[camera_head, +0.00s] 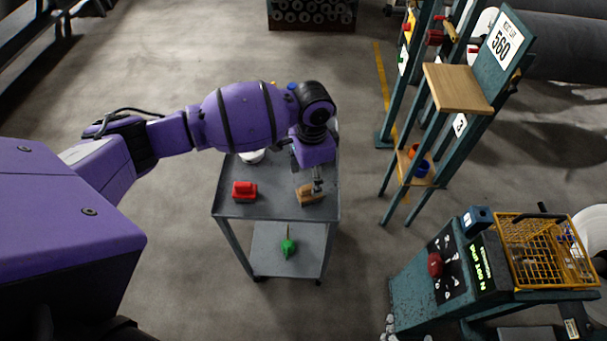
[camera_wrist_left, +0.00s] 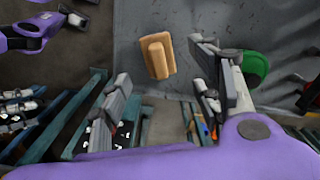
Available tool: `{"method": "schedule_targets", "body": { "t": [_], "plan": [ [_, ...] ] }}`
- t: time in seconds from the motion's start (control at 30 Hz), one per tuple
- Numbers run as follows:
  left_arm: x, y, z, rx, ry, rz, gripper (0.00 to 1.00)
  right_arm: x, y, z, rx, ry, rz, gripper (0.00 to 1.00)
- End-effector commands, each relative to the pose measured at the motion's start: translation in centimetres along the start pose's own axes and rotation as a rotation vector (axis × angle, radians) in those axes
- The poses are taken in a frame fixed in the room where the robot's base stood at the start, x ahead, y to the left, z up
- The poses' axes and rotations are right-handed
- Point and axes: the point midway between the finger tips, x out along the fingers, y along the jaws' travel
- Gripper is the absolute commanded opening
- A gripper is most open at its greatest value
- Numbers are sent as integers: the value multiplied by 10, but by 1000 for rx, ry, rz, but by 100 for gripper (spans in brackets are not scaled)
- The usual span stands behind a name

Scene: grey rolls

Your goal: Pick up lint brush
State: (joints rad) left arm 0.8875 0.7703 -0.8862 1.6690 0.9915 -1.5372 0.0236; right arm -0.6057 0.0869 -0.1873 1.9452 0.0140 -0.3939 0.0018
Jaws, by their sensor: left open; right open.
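A tan wooden block with a raised grip, which looks like the lint brush (camera_head: 306,196), lies on the grey cart's top (camera_head: 270,211) near its front right corner. In the left wrist view the brush (camera_wrist_left: 158,57) lies beyond and between the fingertips, close to the cart edge. My left gripper (camera_head: 318,184) points down just above the brush, and its fingers partly cover it. In the left wrist view my left gripper (camera_wrist_left: 160,62) is open, with the fingers on either side of the brush. I cannot tell whether they touch it.
A red object (camera_head: 244,191) lies left of the brush on the cart. A white container (camera_head: 251,156) stands farther back, partly under my arm. A green object (camera_head: 288,247) is on the lower shelf. A teal rack (camera_head: 410,130) stands to the right.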

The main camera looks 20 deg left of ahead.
Motion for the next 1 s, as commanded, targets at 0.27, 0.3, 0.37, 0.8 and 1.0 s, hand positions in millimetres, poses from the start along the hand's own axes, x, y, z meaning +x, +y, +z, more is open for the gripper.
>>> {"method": "schedule_targets", "body": {
  "t": [0.27,0.3,0.37,0.8,1.0],
  "plan": [
    [35,2,0,-1,0,1,58,-2,3,7,-7,-11,2,69],
    [42,2,0,0,2,1,58,-2,3,5,-7,-9,2,69],
    [51,2,0,0,2,-1,58,-1,3,4,-8,-6,1,69],
    [69,2,0,1,5,-1,54,4,1,-4,-6,8,-1,69],
    [69,2,0,1,4,-1,28,4,0,-4,-2,8,-1,69]
  ]
}}
